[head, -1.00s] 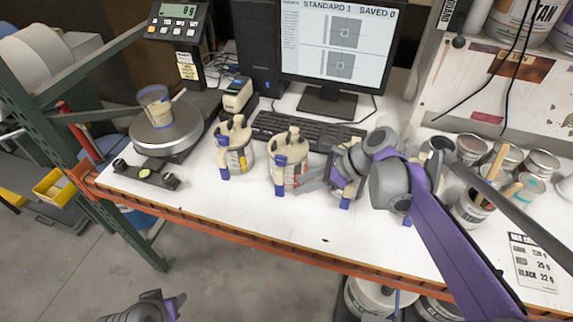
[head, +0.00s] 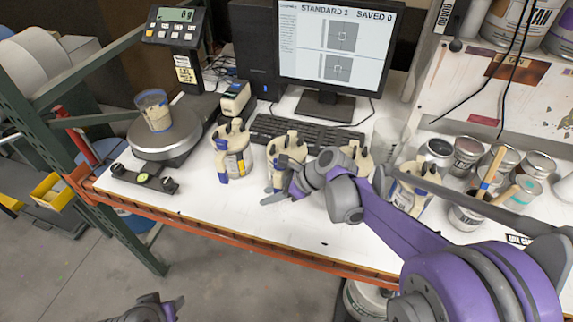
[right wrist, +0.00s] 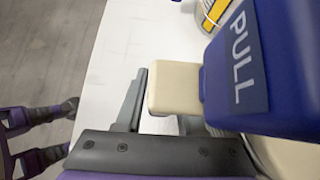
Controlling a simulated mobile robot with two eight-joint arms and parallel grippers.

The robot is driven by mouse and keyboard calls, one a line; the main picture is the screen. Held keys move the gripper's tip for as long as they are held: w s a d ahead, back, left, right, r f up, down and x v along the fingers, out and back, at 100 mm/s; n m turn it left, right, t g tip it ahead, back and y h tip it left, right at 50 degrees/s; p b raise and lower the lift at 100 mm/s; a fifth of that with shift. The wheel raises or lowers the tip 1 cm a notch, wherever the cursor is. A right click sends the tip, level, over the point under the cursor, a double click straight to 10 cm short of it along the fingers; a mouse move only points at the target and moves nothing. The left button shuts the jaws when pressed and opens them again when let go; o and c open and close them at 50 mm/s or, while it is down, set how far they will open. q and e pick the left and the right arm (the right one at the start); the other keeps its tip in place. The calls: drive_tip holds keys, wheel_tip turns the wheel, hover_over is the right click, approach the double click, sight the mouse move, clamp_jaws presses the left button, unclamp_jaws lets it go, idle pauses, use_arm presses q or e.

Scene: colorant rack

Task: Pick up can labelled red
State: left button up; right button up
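Several cans with cream lids and blue handles stand in a row on the white bench. The second can from the left (head: 288,150) has its label mostly covered by my right gripper (head: 279,190), so I cannot read it. The gripper is at this can's front, fingers spread. In the right wrist view, a cream block (right wrist: 175,88) and a blue tab marked PULL (right wrist: 238,80) of this can are close up. One dark finger (right wrist: 130,100) lies left of the block; the other is mostly hidden. My left gripper (head: 165,304) is low, away from the bench; its opening is unclear.
The leftmost can (head: 232,150) stands close by; its yellow-marked label (right wrist: 213,12) shows in the wrist view. Another can (head: 412,190) is right of my arm. Keyboard (head: 300,132) and monitor (head: 337,50) are behind. A scale (head: 165,135) holds a cup.

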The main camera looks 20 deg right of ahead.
drive_tip(key=shift+s, duration=0.1)
clamp_jaws()
idle(1.3)
